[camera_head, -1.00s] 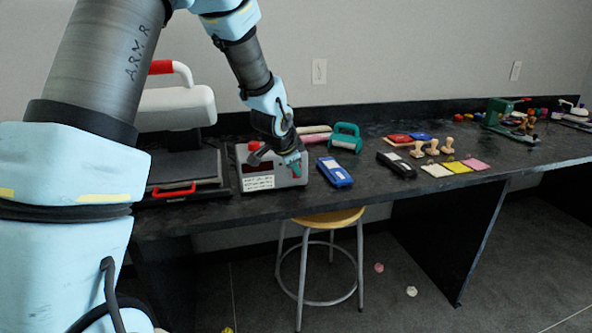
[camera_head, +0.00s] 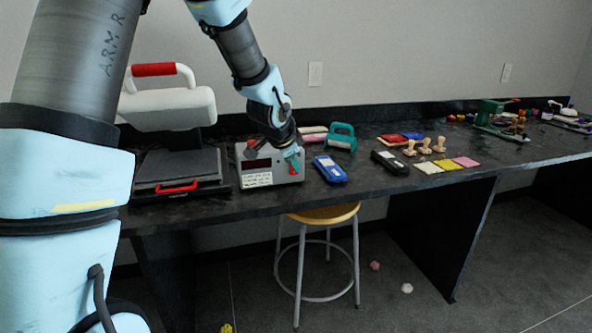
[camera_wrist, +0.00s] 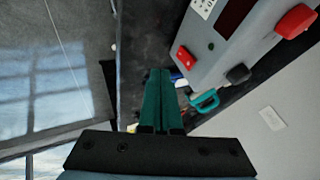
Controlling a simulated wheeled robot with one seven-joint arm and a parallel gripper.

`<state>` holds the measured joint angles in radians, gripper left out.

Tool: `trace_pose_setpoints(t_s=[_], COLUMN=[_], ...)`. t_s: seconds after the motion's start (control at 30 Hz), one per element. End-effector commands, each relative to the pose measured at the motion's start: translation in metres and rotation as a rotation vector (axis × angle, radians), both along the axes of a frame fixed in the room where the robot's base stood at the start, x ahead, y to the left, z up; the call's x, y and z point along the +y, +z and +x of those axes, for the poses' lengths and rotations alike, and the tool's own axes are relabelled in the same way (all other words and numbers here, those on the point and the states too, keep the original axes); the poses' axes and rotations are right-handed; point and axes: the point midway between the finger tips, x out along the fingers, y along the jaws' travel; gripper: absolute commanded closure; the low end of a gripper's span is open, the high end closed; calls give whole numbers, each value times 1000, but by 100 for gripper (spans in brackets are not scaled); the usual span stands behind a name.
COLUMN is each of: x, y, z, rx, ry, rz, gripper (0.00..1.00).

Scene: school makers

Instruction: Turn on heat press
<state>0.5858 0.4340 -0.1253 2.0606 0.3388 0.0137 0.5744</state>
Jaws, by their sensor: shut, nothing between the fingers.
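The heat press (camera_head: 172,108) stands at the left of the bench, its white upper part raised over a dark lower plate, with a red-gripped handle on top. Beside it is a grey control box (camera_head: 285,174) with a dark display, a white label and a red knob. In the wrist view the box (camera_wrist: 222,62) fills the upper right, with a red switch (camera_wrist: 186,58) on its face and a black knob. My gripper (camera_head: 293,152) is shut and empty, its teal fingers close to the box's right front. In the wrist view its fingertips (camera_wrist: 158,72) point just beside the red switch; contact cannot be told.
A blue device (camera_head: 330,169) and a teal-handled tool (camera_head: 341,136) lie right of the box. A black device (camera_head: 390,162), wooden stamps and coloured pads sit farther right on the bench. A stool (camera_head: 322,214) stands below.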

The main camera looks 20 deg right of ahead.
Motion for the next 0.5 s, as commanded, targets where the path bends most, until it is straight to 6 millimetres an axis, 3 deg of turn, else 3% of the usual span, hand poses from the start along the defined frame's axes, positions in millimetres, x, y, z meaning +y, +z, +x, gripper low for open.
trace_pose_setpoints(t_s=[0.3,0.5], x=[22,28], y=[43,55], z=[-19,-26], rx=[-1,0], ry=[4,2], rz=[-1,0], gripper=[100,100])
